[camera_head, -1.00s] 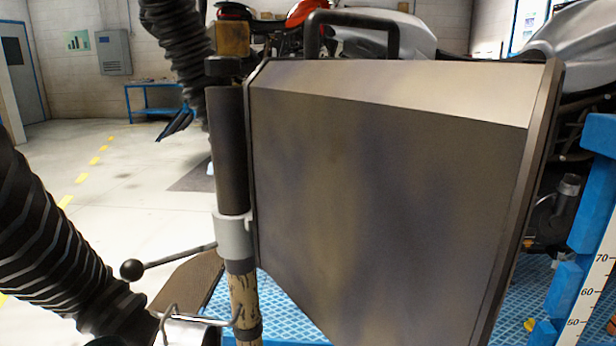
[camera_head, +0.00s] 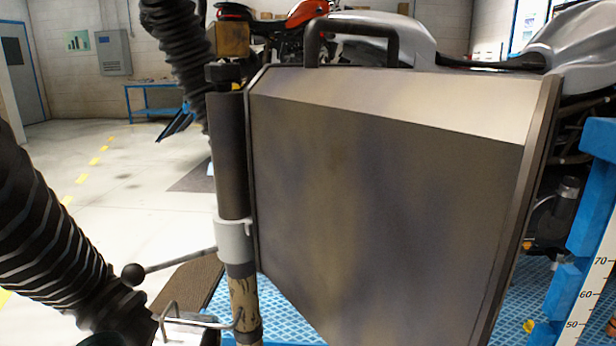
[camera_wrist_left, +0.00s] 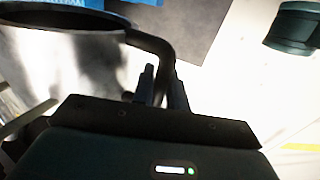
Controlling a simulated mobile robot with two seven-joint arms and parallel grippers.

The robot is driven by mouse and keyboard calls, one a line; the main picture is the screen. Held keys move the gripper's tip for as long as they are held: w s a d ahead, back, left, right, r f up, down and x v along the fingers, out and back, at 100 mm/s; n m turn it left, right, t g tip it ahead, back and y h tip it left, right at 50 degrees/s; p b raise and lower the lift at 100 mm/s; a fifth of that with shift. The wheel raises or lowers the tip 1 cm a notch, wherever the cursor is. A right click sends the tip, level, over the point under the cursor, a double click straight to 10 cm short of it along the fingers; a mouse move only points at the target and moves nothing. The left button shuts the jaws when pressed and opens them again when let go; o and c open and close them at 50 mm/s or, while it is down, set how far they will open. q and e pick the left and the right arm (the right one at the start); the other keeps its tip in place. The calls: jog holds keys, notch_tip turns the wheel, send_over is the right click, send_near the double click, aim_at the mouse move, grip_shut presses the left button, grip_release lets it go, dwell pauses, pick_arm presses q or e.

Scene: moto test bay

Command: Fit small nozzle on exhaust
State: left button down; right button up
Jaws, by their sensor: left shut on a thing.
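In the left wrist view my left gripper (camera_wrist_left: 163,88) is shut on the black bent handle (camera_wrist_left: 156,44) of a shiny metal piece (camera_wrist_left: 85,75) with a wide, dark round mouth. It looks like a nozzle. My left gripper does not show in the head view, and my right gripper is in neither view. In the head view a short grey metal pipe end (camera_head: 569,187) shows at the right, under a silver motorcycle (camera_head: 578,40). I cannot tell whether it is the exhaust.
A large metal panel (camera_head: 390,200) with a black handle (camera_head: 352,24) fills the middle. A post (camera_head: 229,150) stands at its left edge. Black corrugated hoses (camera_head: 45,250) (camera_head: 180,40) hang at the left. A blue frame (camera_head: 590,210) bounds the right. Open floor (camera_head: 130,190) lies at the left.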

pick_arm(q)
jog(key=shift+w+a, duration=0.15)
jog(key=shift+a, duration=0.65)
jog(key=shift+a+b, duration=0.1)
jog(key=shift+b, duration=0.2)
jog(key=shift+a+b, duration=0.3)
jog(key=shift+a, duration=0.45)
jog(key=shift+a, duration=0.1)
jog(key=a, duration=0.2)
jog(key=a+b, duration=0.1)
jog(key=shift+w+a+r, duration=0.15)
jog(key=shift+w+a, duration=0.05)
jog(key=shift+a, duration=0.2)
dwell(0.3)
jog(key=shift+a+b, duration=0.1)
jog(key=shift+b, duration=0.35)
dwell(0.4)
jog(key=shift+s, duration=0.1)
